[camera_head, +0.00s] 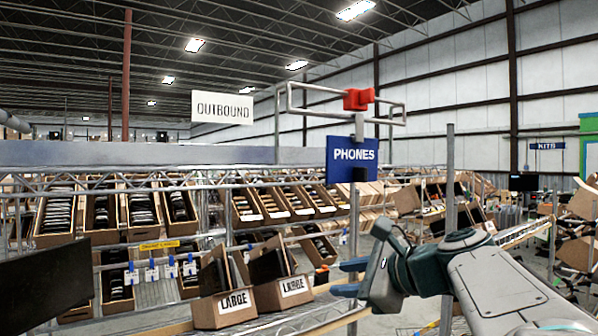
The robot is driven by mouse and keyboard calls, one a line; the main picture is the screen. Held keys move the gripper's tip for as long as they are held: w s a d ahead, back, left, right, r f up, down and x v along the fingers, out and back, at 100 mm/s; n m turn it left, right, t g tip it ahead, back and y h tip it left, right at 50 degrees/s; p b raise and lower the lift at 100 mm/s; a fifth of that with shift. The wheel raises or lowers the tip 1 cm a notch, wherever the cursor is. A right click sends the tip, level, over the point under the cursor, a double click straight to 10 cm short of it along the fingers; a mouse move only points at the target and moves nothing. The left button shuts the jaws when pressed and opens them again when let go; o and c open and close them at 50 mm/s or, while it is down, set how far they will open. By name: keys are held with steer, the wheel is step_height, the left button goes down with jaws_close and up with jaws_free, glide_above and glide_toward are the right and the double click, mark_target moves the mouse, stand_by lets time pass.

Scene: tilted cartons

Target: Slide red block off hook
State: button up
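The red block (359,99) sits high up on a grey metal wire frame (318,86), above the blue PHONES sign (353,156). The frame's rods run out to the left and right of the block. How the block is seated on the hook is too small to tell. My gripper (348,278) is at lower centre-right, well below the block and the sign. Its two blue fingers point left and are apart, with nothing seen between them.
Wire shelving with tilted cartons fills the left and middle. Two LARGE cartons (230,307) stand on the lower shelf left of my gripper. Metal posts (449,190) rise near my arm. A white OUTBOUND sign (222,108) hangs upper left. A dark panel (45,287) blocks the lower left.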

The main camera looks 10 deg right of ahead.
steer(key=d+r+m+t+p, duration=0.1)
steer(key=d+r+m+t, duration=0.15)
steer(key=r, duration=0.45)
steer(key=d+r+m+t, duration=0.2)
steer(key=d+r+m, duration=0.15)
steer(key=r, duration=0.35)
steer(key=m+t+y+p, duration=0.1)
steer(key=m+t+p, duration=0.1)
steer(key=m+t, duration=0.2)
glide_toward(373, 96)
steer(key=p+x, duration=0.5)
steer(key=x, duration=0.4)
steer(key=shift+w+a+r, duration=0.1)
steer(key=shift+w+r, duration=0.05)
steer(key=shift+w, duration=0.2)
jaws_close()
